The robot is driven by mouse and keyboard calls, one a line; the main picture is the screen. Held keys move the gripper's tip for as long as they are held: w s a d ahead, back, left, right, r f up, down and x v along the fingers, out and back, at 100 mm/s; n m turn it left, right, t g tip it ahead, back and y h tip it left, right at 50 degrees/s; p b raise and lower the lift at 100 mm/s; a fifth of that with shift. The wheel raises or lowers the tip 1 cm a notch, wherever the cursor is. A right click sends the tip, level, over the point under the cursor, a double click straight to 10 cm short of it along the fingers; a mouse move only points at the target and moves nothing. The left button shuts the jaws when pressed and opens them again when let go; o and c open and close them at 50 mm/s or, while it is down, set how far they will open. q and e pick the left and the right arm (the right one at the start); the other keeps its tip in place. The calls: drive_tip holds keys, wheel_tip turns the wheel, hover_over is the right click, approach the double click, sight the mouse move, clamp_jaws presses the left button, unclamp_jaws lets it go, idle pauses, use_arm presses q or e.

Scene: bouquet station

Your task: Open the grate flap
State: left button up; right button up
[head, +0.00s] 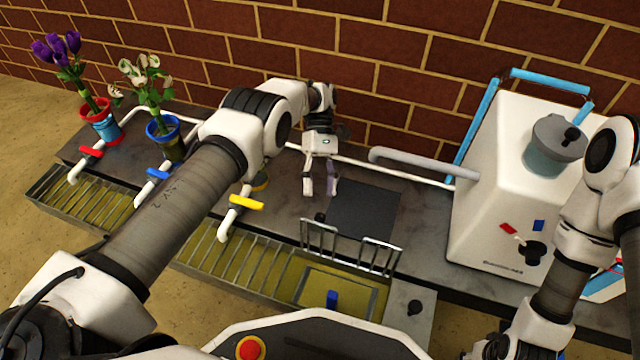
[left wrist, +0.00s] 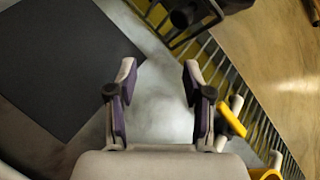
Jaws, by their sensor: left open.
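The grate flap (head: 323,236) is a barred metal section at the front edge of the counter. In the head view it stands raised, tilted up from the trough, with a framed opening (head: 335,285) showing below it. My left gripper (head: 320,191) is open and empty, pointing down over the counter just behind the flap and left of a black square mat. In the left wrist view its two fingers (left wrist: 160,72) are apart with bare counter between them. A dark frame with a round black knob (left wrist: 181,18) shows beyond them. My right gripper is out of view.
The black mat (head: 364,211) lies flat beside my left gripper. Yellow (head: 247,202), blue and red taps line the grate (head: 235,254) to the left. Flower pots (head: 103,126) stand at the far left. A white machine (head: 500,185) with a pipe stands at the right.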

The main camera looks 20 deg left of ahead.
use_arm(q)
wheel_tip(320, 180, up, 10)
idle(0.5)
drive_tip(key=shift+c, duration=0.4)
